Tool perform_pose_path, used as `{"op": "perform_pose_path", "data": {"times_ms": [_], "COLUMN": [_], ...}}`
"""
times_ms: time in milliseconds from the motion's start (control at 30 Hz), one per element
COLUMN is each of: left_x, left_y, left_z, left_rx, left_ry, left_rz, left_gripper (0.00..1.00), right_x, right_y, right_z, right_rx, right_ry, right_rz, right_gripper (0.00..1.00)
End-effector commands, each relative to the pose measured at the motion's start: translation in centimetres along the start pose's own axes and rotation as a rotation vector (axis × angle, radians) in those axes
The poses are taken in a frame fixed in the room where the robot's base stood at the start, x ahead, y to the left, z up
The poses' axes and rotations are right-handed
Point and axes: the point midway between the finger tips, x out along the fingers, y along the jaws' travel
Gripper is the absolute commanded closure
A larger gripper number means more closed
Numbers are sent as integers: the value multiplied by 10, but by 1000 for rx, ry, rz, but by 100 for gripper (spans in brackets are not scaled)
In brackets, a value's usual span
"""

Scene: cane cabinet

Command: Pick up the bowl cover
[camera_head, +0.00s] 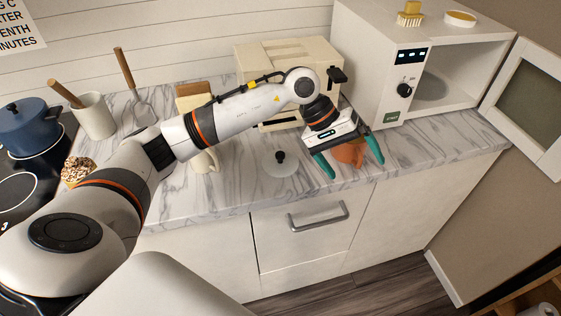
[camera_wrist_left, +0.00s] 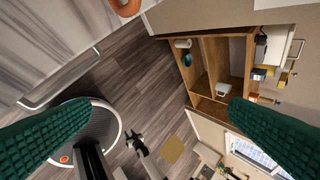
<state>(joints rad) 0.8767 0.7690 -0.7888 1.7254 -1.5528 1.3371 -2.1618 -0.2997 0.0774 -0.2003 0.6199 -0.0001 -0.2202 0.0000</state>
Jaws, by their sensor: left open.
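The bowl cover (camera_head: 281,161), a pale, see-through round lid with a black knob, lies flat on the marble counter in the head view. My left gripper (camera_head: 356,169) is to the right of it, apart from it, with its green fingers spread open. An orange object (camera_head: 350,153), perhaps a bowl or mug, shows between those fingers; I cannot tell whether they touch it. In the left wrist view the two green fingers (camera_wrist_left: 145,135) are wide apart with nothing gripped between them. The bowl cover does not show in that view.
A cream toaster (camera_head: 285,52) stands behind the lid. An open microwave (camera_head: 420,50) is at the right. A light cup (camera_head: 203,160) is left of the lid, partly behind my arm. A stove with a blue pot (camera_head: 28,125) is at far left. A drawer handle (camera_head: 318,218) juts out below the counter.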

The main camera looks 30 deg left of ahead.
Motion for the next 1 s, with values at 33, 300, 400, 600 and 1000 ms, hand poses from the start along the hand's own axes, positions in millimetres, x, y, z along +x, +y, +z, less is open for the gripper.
{"op": "perform_pose_path", "data": {"times_ms": [33,300,400,600,1000], "left_x": [-26,-129,-135,-110,-77], "left_y": [25,106,116,139,164], "left_z": [18,50,50,52,51], "left_rx": [81,247,252,254,255], "left_ry": [-38,-20,-6,0,0], "left_rz": [154,666,711,714,711], "left_gripper": [0,0,0,0,0], "right_x": [0,0,-3,-14,-30], "right_y": [-1,-3,-3,-3,-3], "right_z": [0,-1,0,0,2], "right_rx": [-1,-2,-2,-2,-1], "right_ry": [0,1,1,1,1], "right_rz": [-1,-4,-4,-3,-3], "right_gripper": [64,64,64,64,64]}}
